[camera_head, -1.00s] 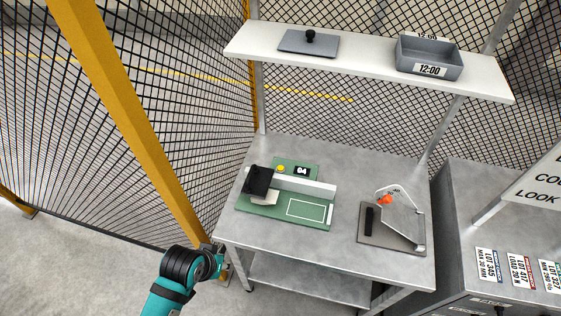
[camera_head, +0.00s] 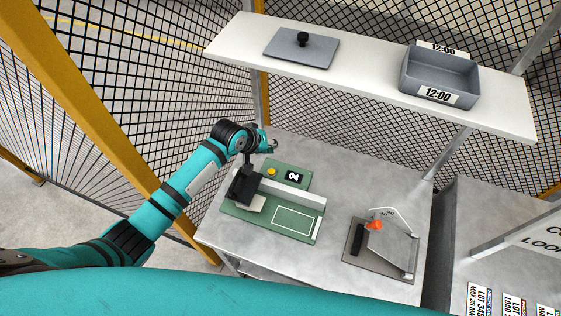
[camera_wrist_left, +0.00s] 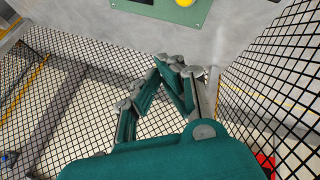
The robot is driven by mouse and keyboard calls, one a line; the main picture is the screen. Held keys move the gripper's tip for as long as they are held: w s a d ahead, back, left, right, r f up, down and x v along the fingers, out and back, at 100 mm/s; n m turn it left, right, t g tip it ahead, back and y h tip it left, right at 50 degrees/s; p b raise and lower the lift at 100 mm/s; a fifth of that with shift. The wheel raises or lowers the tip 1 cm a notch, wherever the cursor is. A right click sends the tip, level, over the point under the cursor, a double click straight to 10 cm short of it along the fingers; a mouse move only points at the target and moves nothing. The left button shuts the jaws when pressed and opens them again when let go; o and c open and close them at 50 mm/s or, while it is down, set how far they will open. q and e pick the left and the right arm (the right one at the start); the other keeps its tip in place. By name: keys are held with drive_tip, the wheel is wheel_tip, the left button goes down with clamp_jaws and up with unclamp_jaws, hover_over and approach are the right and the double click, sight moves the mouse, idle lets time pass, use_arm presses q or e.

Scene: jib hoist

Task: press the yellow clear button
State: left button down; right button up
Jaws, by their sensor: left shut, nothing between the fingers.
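The yellow button (camera_head: 271,171) sits on a green panel (camera_head: 301,166) at the back left of the workbench, left of a small black display reading 04 (camera_head: 293,176). My left gripper (camera_head: 270,146) is shut and empty. In the head view it appears just behind and above the button, apart from it. In the left wrist view the button (camera_wrist_left: 184,2) is cut by the top edge, on its green panel (camera_wrist_left: 170,10), and the gripper's fingers (camera_wrist_left: 172,70) lie below it in the picture. My right gripper is not in view.
A black block-like device (camera_head: 243,186) stands on the green base (camera_head: 268,229) near my left arm. A grey fixture with an orange knob (camera_head: 375,225) stands to the right. A white shelf (camera_head: 375,75) hangs above the bench with a grey bin (camera_head: 440,72). Mesh fencing stands behind.

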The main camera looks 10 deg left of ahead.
use_arm(q)
drive_tip(key=b, duration=0.2)
hover_over(270, 169)
wheel_tip(270, 169, down, 4)
drive_tip(key=shift+f, duration=0.1)
wheel_tip(270, 169, down, 2)
drive_tip(key=shift+f+b, duration=0.1)
drive_tip(key=shift+b, duration=1)
drive_tip(key=shift+f+b, duration=0.6)
drive_tip(key=shift+f, duration=0.45)
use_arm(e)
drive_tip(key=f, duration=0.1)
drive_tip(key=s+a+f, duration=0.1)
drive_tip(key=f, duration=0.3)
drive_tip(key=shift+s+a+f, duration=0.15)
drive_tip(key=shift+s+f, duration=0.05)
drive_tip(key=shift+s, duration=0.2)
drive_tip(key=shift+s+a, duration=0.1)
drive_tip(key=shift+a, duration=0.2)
use_arm(q)
drive_tip(key=shift+f, duration=0.1)
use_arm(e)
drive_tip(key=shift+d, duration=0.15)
